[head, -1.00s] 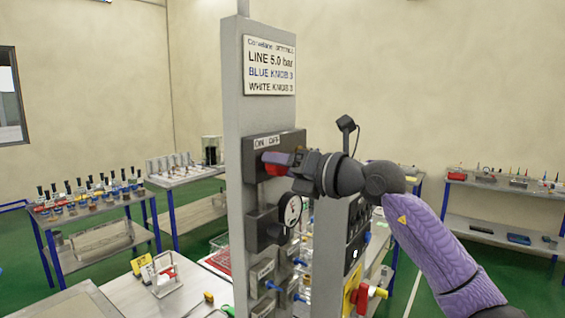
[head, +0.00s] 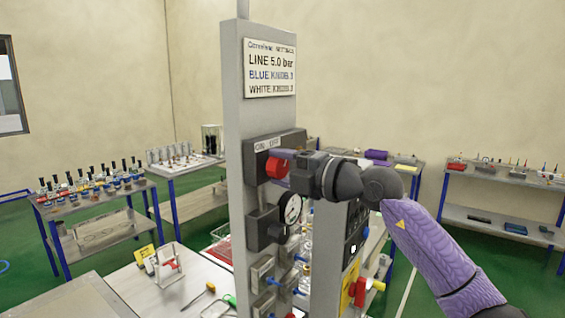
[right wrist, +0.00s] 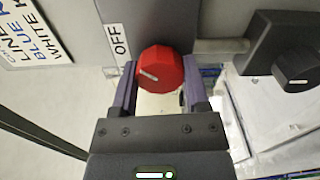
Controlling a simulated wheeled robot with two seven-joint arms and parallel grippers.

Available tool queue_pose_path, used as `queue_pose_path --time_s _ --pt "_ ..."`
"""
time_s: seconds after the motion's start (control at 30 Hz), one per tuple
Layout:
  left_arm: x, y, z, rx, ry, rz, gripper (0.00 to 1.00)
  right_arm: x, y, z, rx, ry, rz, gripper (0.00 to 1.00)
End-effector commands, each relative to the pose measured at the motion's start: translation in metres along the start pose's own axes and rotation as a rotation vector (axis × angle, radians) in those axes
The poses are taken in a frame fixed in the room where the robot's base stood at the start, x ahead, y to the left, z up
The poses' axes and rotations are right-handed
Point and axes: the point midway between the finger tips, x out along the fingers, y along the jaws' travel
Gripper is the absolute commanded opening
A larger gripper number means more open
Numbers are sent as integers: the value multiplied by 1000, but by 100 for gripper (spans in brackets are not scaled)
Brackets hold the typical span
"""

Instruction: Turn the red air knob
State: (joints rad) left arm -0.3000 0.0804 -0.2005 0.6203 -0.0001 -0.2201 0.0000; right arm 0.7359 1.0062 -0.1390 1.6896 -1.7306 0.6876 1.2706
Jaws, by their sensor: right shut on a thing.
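The red air knob (head: 277,167) sits on a dark grey valve block (head: 256,152) with an ON/OFF label, on the upright grey panel (head: 240,110). My right gripper (head: 284,167) reaches it from the right and is shut on it. In the right wrist view the red knob (right wrist: 161,68) lies between the two dark fingers of my right gripper (right wrist: 159,84), one on each side. A pale line on the knob slants, its upper end towards the left. The OFF label (right wrist: 118,41) shows just left of the knob. My left gripper is not in view.
Below the knob is a pressure gauge (head: 292,209) on a dark regulator, then several small blue-handled valves. A sign (head: 270,67) is above. A yellow plate with a red handle (head: 360,290) is at lower right. The air left of the panel is free.

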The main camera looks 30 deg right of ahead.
Motion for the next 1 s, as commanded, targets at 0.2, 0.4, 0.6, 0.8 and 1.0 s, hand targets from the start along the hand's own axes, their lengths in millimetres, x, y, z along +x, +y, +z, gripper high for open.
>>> queue_pose_path --time_s 0.2,0.4,0.6,0.8,1.0 --pt "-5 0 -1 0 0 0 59 0 2 0 74 -1 4 0" --pt "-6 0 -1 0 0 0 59 0 1 0 103 -1 3 0" --pt "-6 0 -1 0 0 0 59 0 1 0 108 -1 4 0" --pt "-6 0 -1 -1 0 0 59 0 1 0 108 -1 3 0" --pt "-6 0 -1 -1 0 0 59 0 1 0 107 -1 2 94"
